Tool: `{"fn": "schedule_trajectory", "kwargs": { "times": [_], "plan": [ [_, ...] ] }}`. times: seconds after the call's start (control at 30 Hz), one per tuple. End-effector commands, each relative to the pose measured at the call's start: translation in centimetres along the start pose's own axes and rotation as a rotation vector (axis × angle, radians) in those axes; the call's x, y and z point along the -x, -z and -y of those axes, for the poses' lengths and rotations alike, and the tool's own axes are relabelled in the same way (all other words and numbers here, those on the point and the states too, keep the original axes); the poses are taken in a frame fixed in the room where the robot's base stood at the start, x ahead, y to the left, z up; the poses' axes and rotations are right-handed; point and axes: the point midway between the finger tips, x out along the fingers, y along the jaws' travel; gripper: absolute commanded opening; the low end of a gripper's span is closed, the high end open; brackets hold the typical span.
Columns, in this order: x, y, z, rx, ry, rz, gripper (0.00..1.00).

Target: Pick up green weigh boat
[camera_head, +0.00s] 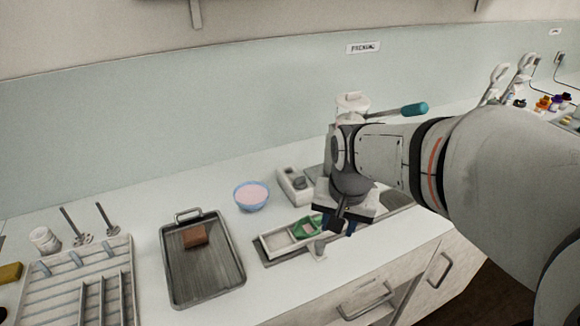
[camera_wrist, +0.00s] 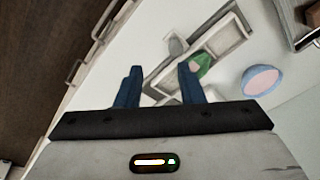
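The green weigh boat (camera_head: 306,228) sits in a pale tray (camera_head: 272,243) on the counter, below and left of my gripper in the head view. In the wrist view the weigh boat (camera_wrist: 201,64) shows beside the right finger, which hides part of it. My gripper (camera_head: 338,225) is above the counter, near the right end of the tray. In the wrist view its two blue fingers (camera_wrist: 157,85) stand apart with nothing between them but the counter and tray beyond.
A blue bowl with pink contents (camera_head: 251,196) stands behind the tray. A dark metal tray with a brown block (camera_head: 195,235) lies to the left. A small pale cup (camera_head: 318,250) stands by the front of the tray. The counter between bowl and metal tray is clear.

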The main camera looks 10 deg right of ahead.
Motion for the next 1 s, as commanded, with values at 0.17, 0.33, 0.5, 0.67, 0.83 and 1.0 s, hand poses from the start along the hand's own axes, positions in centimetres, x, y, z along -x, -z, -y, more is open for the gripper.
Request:
{"fn": "schedule_trajectory", "kwargs": {
  "times": [0.17,0.33,0.5,0.67,0.83,1.0],
  "plan": [
    [-2.0,5.7,2.5,-0.346,-0.045,0.067,0.35],
    [-5.1,9.4,4.1,-0.619,-0.090,0.100,0.35],
    [-7.2,11.2,4.9,-0.779,-0.119,0.113,0.35],
    [-8.7,11.6,5.1,-0.829,-0.130,0.118,0.35],
    [-10.5,11.3,4.8,-0.831,-0.131,0.118,0.35],
    [-12.3,11.4,4.4,-0.830,-0.131,0.119,0.35]
  ]
}}
